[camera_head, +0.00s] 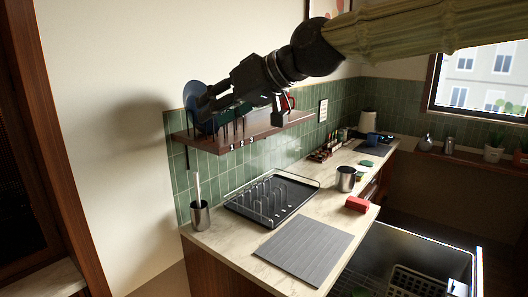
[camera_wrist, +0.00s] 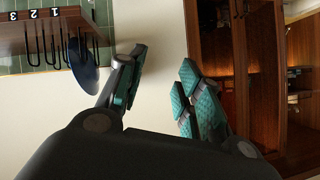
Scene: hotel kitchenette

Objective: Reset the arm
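My arm reaches in from the upper right of the head view, and my gripper (camera_head: 212,97) is in front of the wall shelf's left end. In the wrist view, my gripper (camera_wrist: 162,62) is open, its two teal-padded fingers apart with only wall between them. A blue plate (camera_head: 194,93) stands upright at the shelf's left end, partly hidden by the gripper in the head view. In the wrist view, the plate (camera_wrist: 84,72) is left of the fingers, outside the gap. It looks apart from them.
The wooden shelf (camera_head: 222,142) has numbered slots with wire dividers. Below, the counter holds a dish rack (camera_head: 297,203), a utensil cup (camera_head: 200,217), a metal pot (camera_head: 345,180) and a red block (camera_head: 356,204). A wooden cabinet (camera_wrist: 217,30) stands right in the wrist view.

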